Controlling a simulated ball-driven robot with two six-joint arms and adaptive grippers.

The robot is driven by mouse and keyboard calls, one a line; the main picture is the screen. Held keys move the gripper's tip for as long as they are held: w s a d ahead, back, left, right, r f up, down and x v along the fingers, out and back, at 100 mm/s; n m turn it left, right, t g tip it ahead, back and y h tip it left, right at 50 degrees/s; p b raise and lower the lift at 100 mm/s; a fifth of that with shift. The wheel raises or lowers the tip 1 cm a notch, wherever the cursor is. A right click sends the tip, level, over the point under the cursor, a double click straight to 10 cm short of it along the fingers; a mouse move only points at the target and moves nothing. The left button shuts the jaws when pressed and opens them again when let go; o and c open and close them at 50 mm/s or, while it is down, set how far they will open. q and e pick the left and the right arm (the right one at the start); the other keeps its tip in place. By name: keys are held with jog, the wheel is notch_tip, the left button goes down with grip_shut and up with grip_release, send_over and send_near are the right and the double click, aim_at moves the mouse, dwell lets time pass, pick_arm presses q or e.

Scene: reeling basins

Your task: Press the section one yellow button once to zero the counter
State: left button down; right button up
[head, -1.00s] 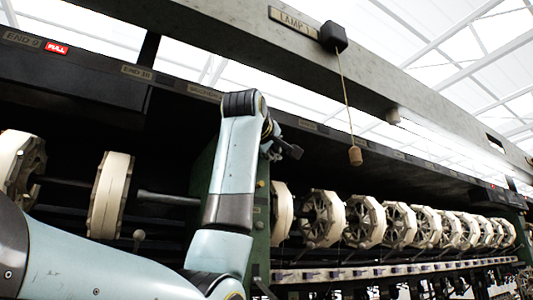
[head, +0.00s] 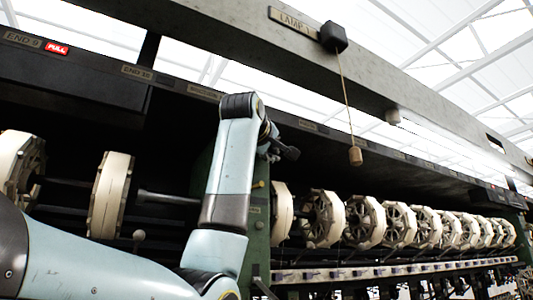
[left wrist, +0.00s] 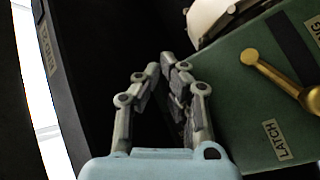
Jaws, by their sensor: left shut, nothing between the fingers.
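My left gripper (head: 289,153) is raised in front of the machine's dark upper part, its arm coming in from the left. It is shut and empty, and its fingertips also show in the left wrist view (left wrist: 162,67). They point toward a dark recess beside a green panel (left wrist: 240,110). I cannot make out a yellow button or a counter in either view. A label plate (head: 204,91) on the dark beam is too small to read surely. My right gripper is not in view.
A brass lever (left wrist: 275,72) and a LATCH plate (left wrist: 277,139) are on the green panel. Pale reels (head: 323,219) line the machine at right. A pull cord with a wooden knob (head: 355,156) hangs from the LAMP 1 beam. END labels (head: 138,71) mark the beam at left.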

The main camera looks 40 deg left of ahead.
pick_arm(q)
jog(key=shift+w+a, duration=0.1)
jog(key=shift+a, duration=0.1)
dwell(0.4)
jog(key=shift+d, duration=0.1)
jog(key=shift+s+d, duration=0.4)
jog(key=shift+d, duration=0.35)
jog(key=d, duration=0.1)
jog(key=s+d, duration=0.1)
jog(key=d, duration=0.1)
jog(key=s+d, duration=0.1)
jog(key=shift+d, duration=0.3)
jog(key=shift+w+f, duration=0.1)
dwell(0.7)
